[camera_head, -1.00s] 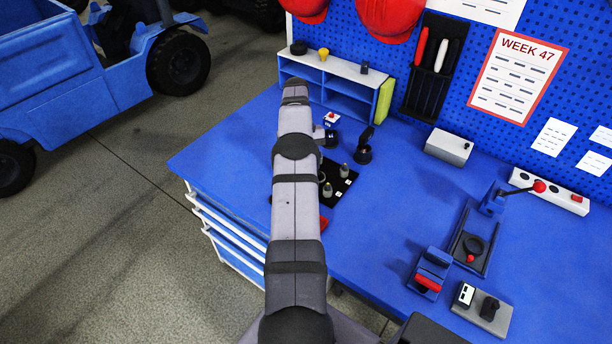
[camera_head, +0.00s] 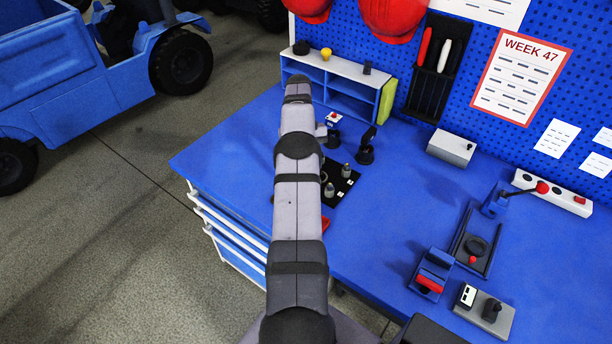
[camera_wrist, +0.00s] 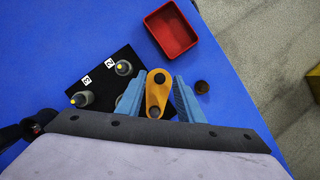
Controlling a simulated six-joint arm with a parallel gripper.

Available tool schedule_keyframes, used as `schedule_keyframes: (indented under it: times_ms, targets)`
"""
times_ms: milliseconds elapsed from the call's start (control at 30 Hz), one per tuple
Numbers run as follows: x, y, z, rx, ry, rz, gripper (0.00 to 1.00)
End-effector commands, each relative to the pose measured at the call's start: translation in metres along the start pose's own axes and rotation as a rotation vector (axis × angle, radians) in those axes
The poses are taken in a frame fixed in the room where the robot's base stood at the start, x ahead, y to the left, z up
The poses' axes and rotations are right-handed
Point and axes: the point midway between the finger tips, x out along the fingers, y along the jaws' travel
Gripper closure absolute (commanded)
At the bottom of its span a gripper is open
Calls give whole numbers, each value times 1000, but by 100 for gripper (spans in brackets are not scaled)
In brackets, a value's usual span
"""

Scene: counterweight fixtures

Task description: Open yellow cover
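The yellow-orange cover (camera_wrist: 158,90) is a rounded, elongated plate with a dark round spot near its far end and a dark knob near its near end. It shows in the wrist view. My gripper (camera_wrist: 161,76) has its blue fingers apart, one on each side of the cover. A thin gap seems to show beside the cover, and I cannot tell whether either finger touches it. In the head view my arm hides the cover and the fingers.
In the wrist view, a red tray (camera_wrist: 171,30) lies beyond the cover and a dark round piece (camera_wrist: 202,87) lies right of my fingers. A black plate (camera_wrist: 98,72) with grey, yellow-tipped posts is at left. The blue bench's edge runs along the right.

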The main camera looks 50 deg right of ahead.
Motion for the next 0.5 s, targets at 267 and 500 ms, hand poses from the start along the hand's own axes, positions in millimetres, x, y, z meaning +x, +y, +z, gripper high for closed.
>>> schedule_keyframes:
  times_ms: [267,500]
  targets:
    - [-36,0,14,0,6,1,66]
    - [-73,0,29,0,5,1,66]
